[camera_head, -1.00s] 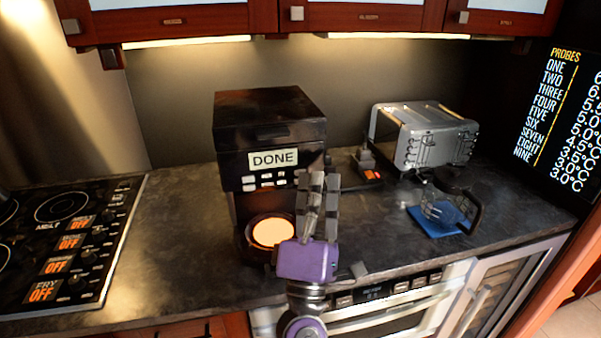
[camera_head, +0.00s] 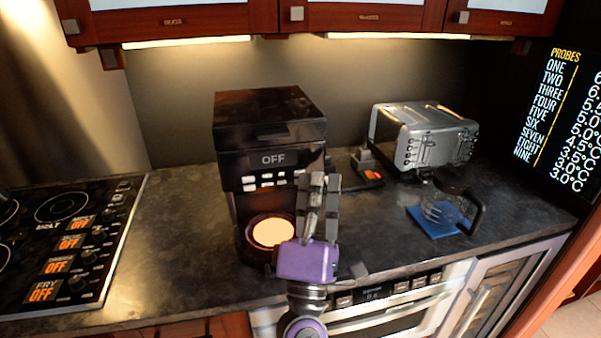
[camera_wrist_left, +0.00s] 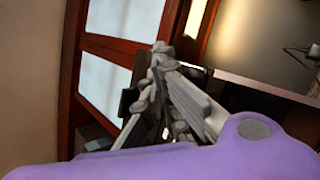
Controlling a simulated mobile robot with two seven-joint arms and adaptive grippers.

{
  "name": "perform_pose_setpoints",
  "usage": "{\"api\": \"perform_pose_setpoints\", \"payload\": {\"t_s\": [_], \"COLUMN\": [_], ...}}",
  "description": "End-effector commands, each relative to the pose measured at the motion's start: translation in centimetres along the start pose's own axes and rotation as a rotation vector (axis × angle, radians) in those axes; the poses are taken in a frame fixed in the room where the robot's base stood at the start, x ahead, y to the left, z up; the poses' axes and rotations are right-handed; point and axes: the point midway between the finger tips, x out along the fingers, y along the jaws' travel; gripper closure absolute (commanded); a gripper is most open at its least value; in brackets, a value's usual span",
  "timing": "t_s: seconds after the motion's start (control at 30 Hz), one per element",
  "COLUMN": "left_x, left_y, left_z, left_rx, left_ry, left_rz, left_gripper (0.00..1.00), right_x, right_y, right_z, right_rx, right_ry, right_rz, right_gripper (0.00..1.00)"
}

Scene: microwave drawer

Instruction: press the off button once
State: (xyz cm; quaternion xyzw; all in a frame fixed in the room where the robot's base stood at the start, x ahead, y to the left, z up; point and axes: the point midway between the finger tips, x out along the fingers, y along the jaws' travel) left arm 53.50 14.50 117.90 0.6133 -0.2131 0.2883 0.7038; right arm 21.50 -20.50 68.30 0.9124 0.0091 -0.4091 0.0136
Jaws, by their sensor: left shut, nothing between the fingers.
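A black coffee maker (camera_head: 268,112) stands on the counter. Its display (camera_head: 273,159) reads OFF and is dark, with a row of pale buttons (camera_head: 265,182) below it. My left gripper (camera_head: 319,180) is shut and empty, pointing up at the right end of the button row. The fingers hide the right end of the row, and I cannot tell whether they touch the panel. In the left wrist view the gripper (camera_wrist_left: 160,55) shows only its fingers against cabinets; the buttons do not show there. My right gripper is not in view.
A silver toaster (camera_head: 433,135) stands to the right. A glass carafe (camera_head: 446,213) with a black handle is on a blue mat (camera_head: 428,228). A cooktop (camera_head: 65,245) is at the left. The counter between cooktop and coffee maker is clear.

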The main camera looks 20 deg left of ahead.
Motion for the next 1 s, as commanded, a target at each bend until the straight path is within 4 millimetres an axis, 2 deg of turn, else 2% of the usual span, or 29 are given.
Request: {"api": "perform_pose_setpoints", "payload": {"t_s": [0.57, 1.0], "left_x": [-0.8, -3.7], "left_y": [0.6, 2.7], "left_z": [0.6, 2.7], "left_rx": [-0.001, -0.002], "left_ry": [0.001, 0.001], "left_rz": [-0.001, -0.001], "left_gripper": [1.0, 1.0], "right_x": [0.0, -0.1], "right_y": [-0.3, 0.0], "right_z": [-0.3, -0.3], "right_rx": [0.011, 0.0], "right_ry": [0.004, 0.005], "right_rz": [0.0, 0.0], "right_gripper": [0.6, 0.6]}}
